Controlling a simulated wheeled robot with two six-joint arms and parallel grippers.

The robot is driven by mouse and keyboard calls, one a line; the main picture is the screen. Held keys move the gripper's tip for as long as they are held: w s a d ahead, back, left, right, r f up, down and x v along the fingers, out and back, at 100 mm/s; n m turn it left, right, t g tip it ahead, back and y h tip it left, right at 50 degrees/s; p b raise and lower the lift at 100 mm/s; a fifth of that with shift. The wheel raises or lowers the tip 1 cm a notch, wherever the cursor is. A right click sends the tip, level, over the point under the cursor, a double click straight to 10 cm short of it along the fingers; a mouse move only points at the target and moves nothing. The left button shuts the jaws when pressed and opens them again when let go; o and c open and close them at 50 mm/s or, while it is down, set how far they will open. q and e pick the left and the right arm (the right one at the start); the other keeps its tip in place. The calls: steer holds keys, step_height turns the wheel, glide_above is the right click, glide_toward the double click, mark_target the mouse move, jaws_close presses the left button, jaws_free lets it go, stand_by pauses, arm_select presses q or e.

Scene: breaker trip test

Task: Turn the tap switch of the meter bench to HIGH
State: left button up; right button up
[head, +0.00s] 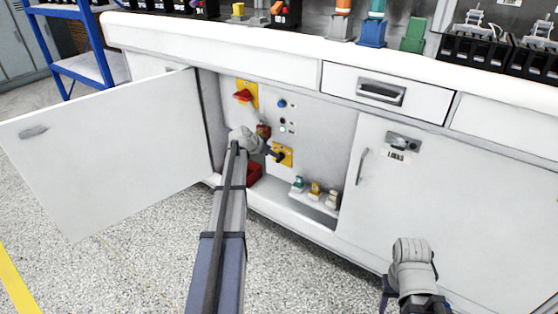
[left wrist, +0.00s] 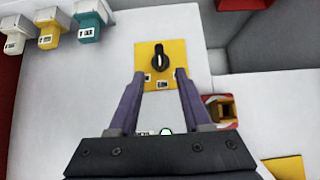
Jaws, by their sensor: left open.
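The tap switch appears to be the black rotary knob (left wrist: 160,62) on a yellow plate (left wrist: 145,50) in the left wrist view. Small labels sit along one edge of the plate, too small to read. The knob lies roughly along the picture's vertical; its setting cannot be told. My left gripper (left wrist: 161,76) is open, its two fingertips on either side of the plate's near part, with the knob just beyond them. In the head view the yellow plate (head: 287,154) is partly hidden by my left gripper (head: 274,153). My right gripper (head: 386,288) is low at the right, away from the panel.
The open cabinet door (head: 110,150) stands left of my left arm. The panel also carries a red rotary handle (head: 243,96) and a blue button (head: 282,103). Several coloured plugs (head: 315,190) sit on a ledge below. A closed door (head: 440,190) is at right.

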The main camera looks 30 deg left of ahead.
arm_select(q)
steer(key=b+x, duration=0.4)
steer(key=x, duration=0.3)
steer(key=shift+f+b, duration=0.15)
steer(key=shift+b, duration=0.2)
jaws_close()
